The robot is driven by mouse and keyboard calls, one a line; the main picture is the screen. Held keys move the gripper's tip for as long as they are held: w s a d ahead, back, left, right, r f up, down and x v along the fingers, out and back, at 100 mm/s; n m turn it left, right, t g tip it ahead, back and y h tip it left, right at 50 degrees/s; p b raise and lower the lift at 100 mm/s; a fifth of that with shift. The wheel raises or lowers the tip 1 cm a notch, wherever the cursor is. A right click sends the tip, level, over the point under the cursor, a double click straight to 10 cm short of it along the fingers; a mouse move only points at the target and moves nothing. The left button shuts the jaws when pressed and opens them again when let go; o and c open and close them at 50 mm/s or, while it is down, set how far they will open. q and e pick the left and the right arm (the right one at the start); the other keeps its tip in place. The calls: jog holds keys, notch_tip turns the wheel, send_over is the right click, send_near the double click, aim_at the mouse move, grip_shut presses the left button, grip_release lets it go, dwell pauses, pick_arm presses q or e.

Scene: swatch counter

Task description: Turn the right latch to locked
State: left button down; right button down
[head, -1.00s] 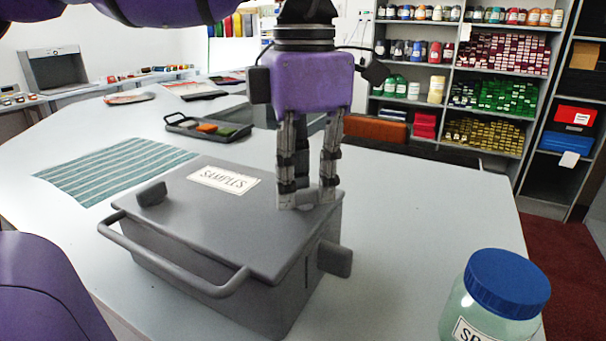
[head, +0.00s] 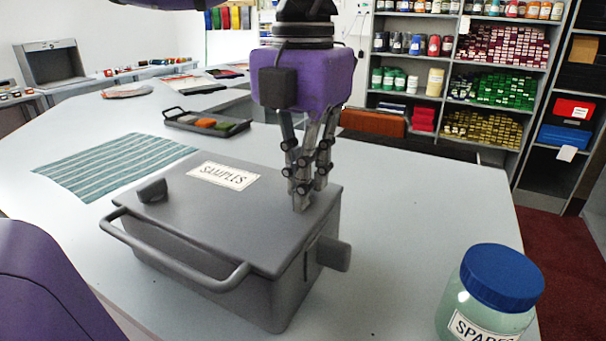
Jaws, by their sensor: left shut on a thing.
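A grey box (head: 215,262) with a lid labelled SAMPLES stands on the counter. The left latch (head: 152,190), a small grey block, stands up at the lid's left side. My left gripper (head: 303,200) points down at the lid's far right corner, and its fingers are shut on the right latch. The fingers hide nearly all of that latch, so I cannot tell its angle. My right gripper is not in view.
A U-shaped handle (head: 180,262) juts from the box front, and a grey lug (head: 333,253) from its right side. A blue-lidded jar (head: 490,290) stands at front right. A striped cloth (head: 110,165) and a tray (head: 178,121) lie behind.

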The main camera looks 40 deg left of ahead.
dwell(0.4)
pick_arm(q)
jog(key=c, duration=1.8)
grip_release()
jog(key=shift+c, duration=0.2)
notch_tip(320, 180, up, 12)
